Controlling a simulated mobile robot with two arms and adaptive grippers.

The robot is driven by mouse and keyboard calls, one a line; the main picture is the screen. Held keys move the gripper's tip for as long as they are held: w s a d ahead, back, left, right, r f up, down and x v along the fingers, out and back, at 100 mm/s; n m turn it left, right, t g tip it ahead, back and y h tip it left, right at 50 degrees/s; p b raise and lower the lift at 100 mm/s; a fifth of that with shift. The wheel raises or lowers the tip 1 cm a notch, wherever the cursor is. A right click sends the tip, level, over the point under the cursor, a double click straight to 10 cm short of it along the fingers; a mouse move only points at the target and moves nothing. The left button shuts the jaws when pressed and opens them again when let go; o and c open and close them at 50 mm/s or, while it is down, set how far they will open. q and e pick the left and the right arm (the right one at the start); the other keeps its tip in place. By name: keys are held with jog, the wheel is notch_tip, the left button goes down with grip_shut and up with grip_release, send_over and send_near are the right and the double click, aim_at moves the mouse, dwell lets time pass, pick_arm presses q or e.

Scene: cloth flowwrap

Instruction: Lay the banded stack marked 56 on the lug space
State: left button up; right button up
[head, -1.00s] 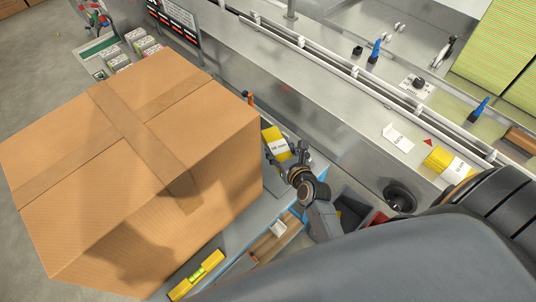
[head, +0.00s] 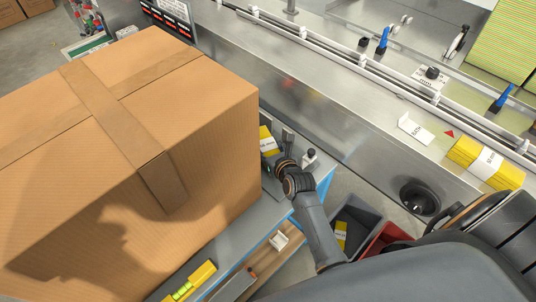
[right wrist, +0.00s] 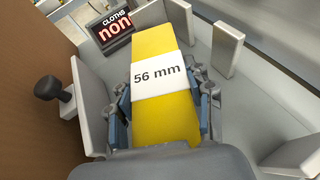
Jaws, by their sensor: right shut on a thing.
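The yellow stack with a white band reading "56 mm" (right wrist: 158,78) is in my right gripper (right wrist: 163,108), with a finger on each long side. In the head view the stack (head: 267,140) shows just past the right edge of a big carton, partly hidden. My right gripper (head: 272,158) is there too, its fingers mostly hidden by the carton and wrist. In the right wrist view, upright grey plates (right wrist: 228,50) stand around the stack, some apart from it. I cannot tell whether the stack touches the surface below, or which gap is the lug space. My left gripper is not in view.
The large carton (head: 215,115) fills the left, close to my right gripper. A second banded yellow stack (head: 485,162) lies on the steel machine at right. Dark and red bins (head: 385,238) sit below. A dark display (right wrist: 112,25) stands beyond the held stack.

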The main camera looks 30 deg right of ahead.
jog(key=shift+f, duration=0.25)
jog(key=o, duration=0.8)
